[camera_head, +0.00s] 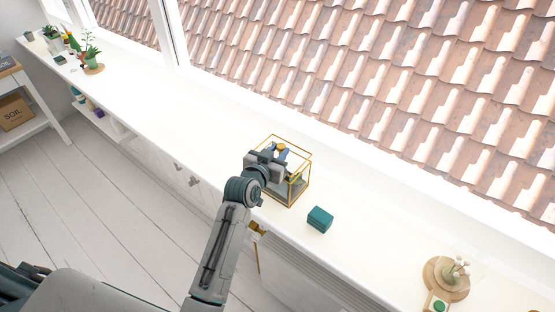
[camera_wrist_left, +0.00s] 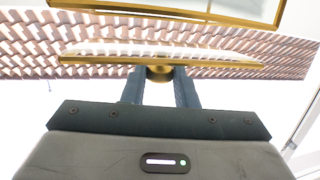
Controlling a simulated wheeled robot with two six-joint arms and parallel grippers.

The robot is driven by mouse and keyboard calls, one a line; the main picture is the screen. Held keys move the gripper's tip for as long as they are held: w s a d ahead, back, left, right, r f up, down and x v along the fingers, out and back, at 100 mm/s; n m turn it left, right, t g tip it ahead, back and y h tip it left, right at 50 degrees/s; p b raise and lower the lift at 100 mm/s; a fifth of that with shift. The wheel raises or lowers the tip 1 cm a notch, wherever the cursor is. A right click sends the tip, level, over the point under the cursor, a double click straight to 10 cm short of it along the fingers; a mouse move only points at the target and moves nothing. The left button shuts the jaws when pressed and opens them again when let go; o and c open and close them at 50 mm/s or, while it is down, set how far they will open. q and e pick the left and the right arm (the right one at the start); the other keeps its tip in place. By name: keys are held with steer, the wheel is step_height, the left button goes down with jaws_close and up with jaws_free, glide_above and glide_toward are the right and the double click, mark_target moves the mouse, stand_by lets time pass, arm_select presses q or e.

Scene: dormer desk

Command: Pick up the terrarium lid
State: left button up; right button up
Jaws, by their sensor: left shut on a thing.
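The terrarium (camera_head: 304,187) is a glass box with gold edges on the white desk, near the window. My left gripper (camera_head: 279,150) is at the terrarium's top, its fingers shut on the gold knob of the terrarium lid. In the left wrist view the lid (camera_wrist_left: 100,57) is a thin gold-edged pane seen nearly edge-on, with its knob between the fingertips (camera_wrist_left: 160,74). Another gold-edged frame (camera_wrist_left: 200,14) crosses the top of that view, with a gap between it and the lid. The wrist partly hides the terrarium in the head view. My right gripper is not in view.
A dark green box (camera_head: 320,219) stands just right of the terrarium. A round wooden stand (camera_head: 436,274) is at the lower right. Potted plants (camera_head: 91,55) stand at the far left end. The desk between plants and terrarium is clear.

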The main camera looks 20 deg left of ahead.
arm_select(q)
steer(key=s+a+r+b, duration=0.2)
steer(key=s+a+b, duration=0.3)
steer(key=s+a, duration=0.5)
steer(key=shift+s+a+r, duration=0.2)
steer(key=shift+a, duration=0.9)
